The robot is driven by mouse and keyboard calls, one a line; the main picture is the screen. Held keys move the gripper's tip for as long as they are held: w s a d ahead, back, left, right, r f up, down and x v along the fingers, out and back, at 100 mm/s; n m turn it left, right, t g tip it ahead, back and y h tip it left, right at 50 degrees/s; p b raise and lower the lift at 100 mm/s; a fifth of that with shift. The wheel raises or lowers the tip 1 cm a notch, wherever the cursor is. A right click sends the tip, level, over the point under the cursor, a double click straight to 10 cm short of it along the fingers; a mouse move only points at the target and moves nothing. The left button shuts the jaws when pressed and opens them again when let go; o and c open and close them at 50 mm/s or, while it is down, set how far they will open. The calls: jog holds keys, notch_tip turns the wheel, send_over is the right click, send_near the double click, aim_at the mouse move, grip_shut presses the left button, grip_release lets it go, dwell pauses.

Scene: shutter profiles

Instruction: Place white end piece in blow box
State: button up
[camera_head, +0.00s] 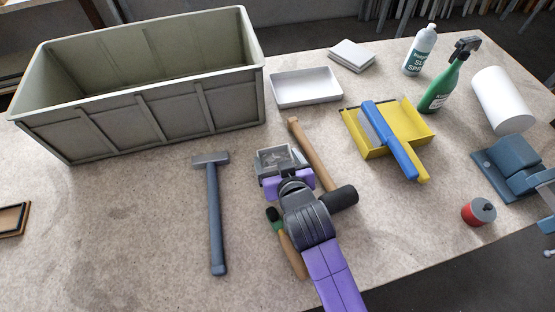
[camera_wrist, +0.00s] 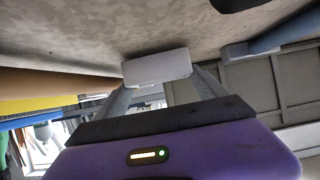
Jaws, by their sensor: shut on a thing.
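My gripper (camera_head: 279,157) is low over the middle of the table, between the blue-grey hammer and the wooden-handled mallet. In the wrist view my gripper (camera_wrist: 160,85) is shut on a small white end piece (camera_wrist: 157,68), held between the two fingertips close to the table surface. Whether it touches the table I cannot tell. In the head view my gripper mostly hides the piece.
A large grey-green crate (camera_head: 150,122) stands at the back left. A blue-grey hammer (camera_head: 214,215) lies left of my gripper, a mallet (camera_head: 316,155) right. A yellow dustpan (camera_head: 413,123) with blue brush, bottles (camera_head: 420,50) and a white roll (camera_head: 502,100) are on the right.

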jog(key=shift+f, duration=0.3)
jog(key=shift+f, duration=0.15)
jog(key=o, duration=1.3)
